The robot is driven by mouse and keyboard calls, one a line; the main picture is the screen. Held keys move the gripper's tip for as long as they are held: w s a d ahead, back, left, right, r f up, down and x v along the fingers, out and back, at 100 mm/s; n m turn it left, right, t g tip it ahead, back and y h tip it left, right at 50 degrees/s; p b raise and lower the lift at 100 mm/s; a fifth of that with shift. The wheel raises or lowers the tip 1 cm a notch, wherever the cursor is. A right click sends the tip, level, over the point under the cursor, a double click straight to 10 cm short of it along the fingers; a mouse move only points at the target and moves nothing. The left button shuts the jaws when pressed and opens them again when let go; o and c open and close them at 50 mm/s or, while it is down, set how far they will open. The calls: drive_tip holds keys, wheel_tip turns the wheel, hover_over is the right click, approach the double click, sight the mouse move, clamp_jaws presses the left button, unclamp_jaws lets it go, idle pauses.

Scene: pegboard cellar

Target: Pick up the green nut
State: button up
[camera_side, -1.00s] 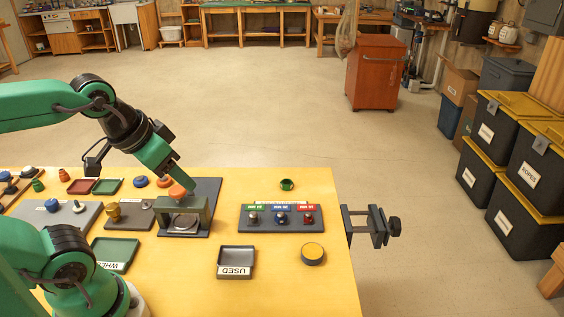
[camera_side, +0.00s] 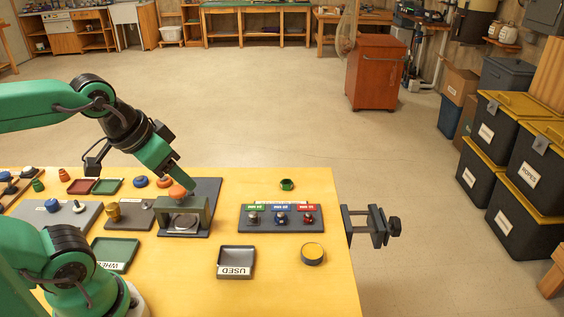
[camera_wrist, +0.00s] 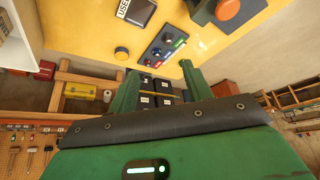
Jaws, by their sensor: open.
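The green nut (camera_side: 287,184) lies on the yellow table near its far right edge, just behind the board with the green, blue and red labels, in the side view.
The labelled board (camera_side: 281,219) carries several small knobs. The press (camera_side: 207,213) stands left of it. A "USED" tray (camera_side: 236,261) and a yellow-topped round piece (camera_side: 313,253) lie nearer. A clamp (camera_side: 377,226) juts from the right edge. Table between press and nut looks clear.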

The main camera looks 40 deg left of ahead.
idle(0.3)
drive_tip(key=shift+o, duration=0.9)
drive_tip(key=w+a+n+g, duration=0.1)
drive_tip(key=w+a+g, duration=0.2)
drive_tip(key=w, duration=1.7)
drive_tip(key=shift+w+a+f+n+g, duration=0.15)
drive_tip(key=shift+w+a+f+g, duration=0.45)
drive_tip(key=shift+w+f, duration=2.35)
drive_tip(key=shift+w+a+f+n+g, duration=0.25)
drive_tip(key=shift+w+a+f, duration=0.5)
drive_tip(key=shift+w+f, duration=2.2)
drive_tip(key=shift+w+a+f+n+g, duration=0.1)
drive_tip(key=shift+w+a+f+g, duration=0.5)
drive_tip(key=shift+w+f, duration=2.35)
